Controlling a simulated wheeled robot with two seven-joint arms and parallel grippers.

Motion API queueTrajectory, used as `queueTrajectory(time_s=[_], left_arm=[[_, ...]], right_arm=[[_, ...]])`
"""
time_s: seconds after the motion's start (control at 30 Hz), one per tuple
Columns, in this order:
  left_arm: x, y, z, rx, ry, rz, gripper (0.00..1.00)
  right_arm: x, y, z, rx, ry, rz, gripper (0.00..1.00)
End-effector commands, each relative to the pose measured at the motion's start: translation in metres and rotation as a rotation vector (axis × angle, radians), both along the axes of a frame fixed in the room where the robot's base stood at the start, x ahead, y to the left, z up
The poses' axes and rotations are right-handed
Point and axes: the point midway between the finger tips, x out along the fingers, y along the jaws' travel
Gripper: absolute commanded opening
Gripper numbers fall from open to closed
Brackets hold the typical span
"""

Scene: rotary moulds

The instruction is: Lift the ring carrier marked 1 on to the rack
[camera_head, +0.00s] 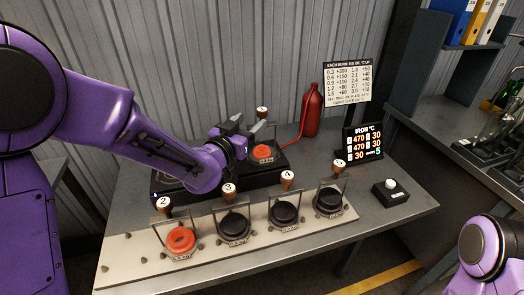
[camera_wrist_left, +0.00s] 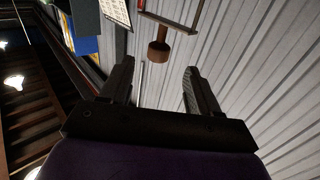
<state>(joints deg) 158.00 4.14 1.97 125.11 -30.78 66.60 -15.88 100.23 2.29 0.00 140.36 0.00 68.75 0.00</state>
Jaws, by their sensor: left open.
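The carrier at the back, with a brown-and-white knob (camera_head: 262,111) and a glowing orange ring mould (camera_head: 262,153), stands upright on the black burner unit (camera_head: 285,163). Its number is too small to read clearly; the other carriers are marked 2 to 5. My left gripper (camera_head: 249,127) is open beside this carrier's handle, with nothing held. The left wrist view shows the open fingers (camera_wrist_left: 157,85) and, past their tips, a brown knob (camera_wrist_left: 158,52) on a thin frame. Part of the burner is hidden by my left arm. My right gripper is out of view.
A pale board (camera_head: 120,258) along the table front carries carrier 2 (camera_head: 180,240), glowing orange, and dark carriers 3 (camera_head: 234,227), 4 (camera_head: 285,215) and 5 (camera_head: 329,200). A red bottle (camera_head: 312,110), an iron temperature display (camera_head: 362,142) and a button box (camera_head: 391,192) stand right.

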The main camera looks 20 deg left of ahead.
Motion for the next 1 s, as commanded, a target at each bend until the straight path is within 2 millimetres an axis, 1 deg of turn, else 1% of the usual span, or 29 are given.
queueTrajectory(time_s=[0.17,0.33,0.4,0.5,0.7,0.77,0.8,0.9,1.0], left_arm=[[0.023,-0.005,0.005,-0.001,0.000,-0.001,0.61],[0.054,-0.013,0.011,0.000,0.000,-0.003,0.61],[0.064,-0.015,0.008,0.000,0.000,-0.003,0.61],[0.072,-0.016,0.006,0.000,0.000,-0.003,0.61],[0.072,-0.017,0.005,0.000,0.000,-0.003,0.61],[0.072,-0.017,0.005,0.000,-0.001,-0.003,0.42],[0.072,-0.016,0.005,0.000,-0.001,-0.003,0.29],[0.072,-0.016,0.005,0.000,-0.001,-0.003,0.00],[0.072,-0.016,0.005,0.000,-0.001,-0.003,0.00]], right_arm=[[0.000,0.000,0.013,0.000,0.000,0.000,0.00],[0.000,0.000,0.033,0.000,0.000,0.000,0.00],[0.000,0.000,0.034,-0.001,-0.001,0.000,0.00],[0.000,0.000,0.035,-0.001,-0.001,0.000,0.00],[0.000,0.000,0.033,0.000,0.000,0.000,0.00],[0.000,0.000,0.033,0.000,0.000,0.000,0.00],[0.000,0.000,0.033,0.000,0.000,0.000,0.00],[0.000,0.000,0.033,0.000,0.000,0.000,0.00],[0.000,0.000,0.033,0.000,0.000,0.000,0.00]])
